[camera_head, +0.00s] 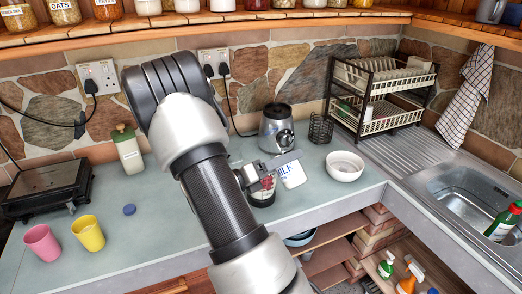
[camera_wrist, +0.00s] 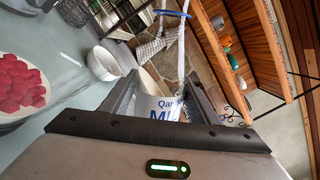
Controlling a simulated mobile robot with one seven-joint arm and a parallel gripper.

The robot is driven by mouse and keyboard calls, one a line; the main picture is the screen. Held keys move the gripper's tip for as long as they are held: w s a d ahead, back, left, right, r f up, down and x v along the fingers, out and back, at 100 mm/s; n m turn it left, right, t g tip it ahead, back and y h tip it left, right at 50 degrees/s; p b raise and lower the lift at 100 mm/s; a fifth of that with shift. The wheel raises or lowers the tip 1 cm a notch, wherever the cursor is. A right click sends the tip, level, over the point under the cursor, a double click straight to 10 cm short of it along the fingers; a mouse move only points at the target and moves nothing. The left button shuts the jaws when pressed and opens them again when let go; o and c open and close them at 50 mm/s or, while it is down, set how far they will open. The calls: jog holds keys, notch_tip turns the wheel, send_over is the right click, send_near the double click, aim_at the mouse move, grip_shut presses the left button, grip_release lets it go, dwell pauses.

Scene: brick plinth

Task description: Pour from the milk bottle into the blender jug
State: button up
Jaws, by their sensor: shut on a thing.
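My gripper (camera_head: 268,178) is shut on the milk bottle (camera_head: 293,174), a pale bottle with blue lettering. In the wrist view the bottle's label (camera_wrist: 165,107) shows between the fingers, with a blue ring and a white streak above it. The blender jug (camera_head: 262,197) stands on the counter, just below and beside my gripper, with red pieces inside. The wrist view shows the red pieces (camera_wrist: 20,85) in a round rim at the left. My arm and gripper hide part of the jug. I cannot tell whether milk is flowing.
The grey blender base (camera_head: 276,130) stands behind, with a wire holder (camera_head: 320,128) and a white bowl (camera_head: 345,166) to the right. A blue cap (camera_head: 129,209), yellow cup (camera_head: 88,234) and pink cup (camera_head: 42,243) are at the left. The counter's front edge is close.

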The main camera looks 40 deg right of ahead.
notch_tip(320, 180, up, 2)
jog(key=shift+w+m, duration=0.15)
jog(key=shift+m, duration=0.25)
jog(key=shift+w+f+m+b, duration=0.3)
jog(key=shift+m+b, duration=0.15)
jog(key=shift+m, duration=0.35)
jog(key=shift+s+r+m, duration=0.1)
jog(key=shift+r+m, duration=0.1)
jog(key=shift+m, duration=0.6)
jog(key=m+b, duration=0.1)
jog(key=f+m+b, duration=0.1)
jog(key=shift+s+f+b, duration=0.2)
jog(key=shift+f+b, duration=0.05)
jog(key=shift+b, duration=0.15)
jog(key=shift+f+m+b, duration=0.25)
jog(key=shift+m+b, duration=0.6)
jog(key=shift+m, duration=0.35)
jog(key=shift+w+m+y+b, duration=0.1)
jog(key=shift+m+y+b, duration=0.2)
jog(key=shift+m+b, duration=0.45)
